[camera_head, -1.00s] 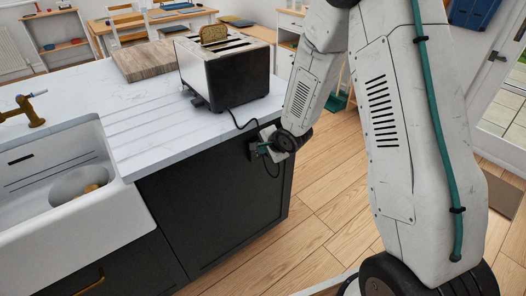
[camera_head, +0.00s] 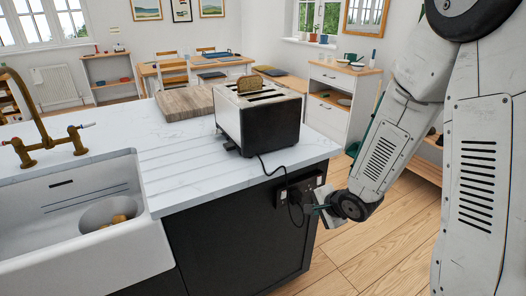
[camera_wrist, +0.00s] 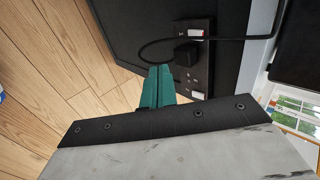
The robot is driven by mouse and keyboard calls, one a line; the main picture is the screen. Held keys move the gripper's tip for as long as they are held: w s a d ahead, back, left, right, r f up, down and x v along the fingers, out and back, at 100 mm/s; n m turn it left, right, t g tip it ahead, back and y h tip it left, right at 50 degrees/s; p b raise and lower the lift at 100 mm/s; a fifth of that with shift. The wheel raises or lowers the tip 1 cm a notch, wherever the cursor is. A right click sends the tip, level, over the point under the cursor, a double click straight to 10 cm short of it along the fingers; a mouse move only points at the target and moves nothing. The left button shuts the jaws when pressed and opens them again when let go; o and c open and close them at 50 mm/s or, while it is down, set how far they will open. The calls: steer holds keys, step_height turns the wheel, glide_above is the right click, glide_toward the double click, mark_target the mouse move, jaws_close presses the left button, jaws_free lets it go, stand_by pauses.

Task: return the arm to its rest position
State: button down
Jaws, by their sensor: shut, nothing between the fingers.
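My arm reaches down from the upper right in the head view. My gripper (camera_head: 316,207) is at the island's end panel, just right of the socket plate (camera_head: 318,181). In the wrist view my teal fingers (camera_wrist: 158,86) are together with nothing between them. They point toward the socket plate (camera_wrist: 206,72). A black plug (camera_wrist: 187,52) sits in the plate, apart from the fingers, with its cord running off to the right.
A toaster (camera_head: 258,122) with a bread slice (camera_head: 249,84) stands on the worktop (camera_head: 185,150), its cord hanging over the edge. A sink (camera_head: 70,215) is at left. A white cabinet (camera_head: 340,100) stands behind. Wooden floor (camera_head: 385,250) is open at right.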

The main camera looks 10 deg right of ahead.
steer(key=s+d+r+n+g+h, duration=0.1)
steer(key=s+d+n+g+h, duration=0.3)
steer(key=s+d+n+g, duration=0.4)
steer(key=s+a+r+n, duration=0.3)
steer(key=s+a+r, duration=0.1)
steer(key=s+r, duration=0.6)
steer(key=s+a+r+n+t+y, duration=0.1)
steer(key=s+a+r+n, duration=0.2)
steer(key=s+r, duration=0.7)
steer(key=shift+a+r, duration=0.5)
steer(key=shift+r, duration=1.05)
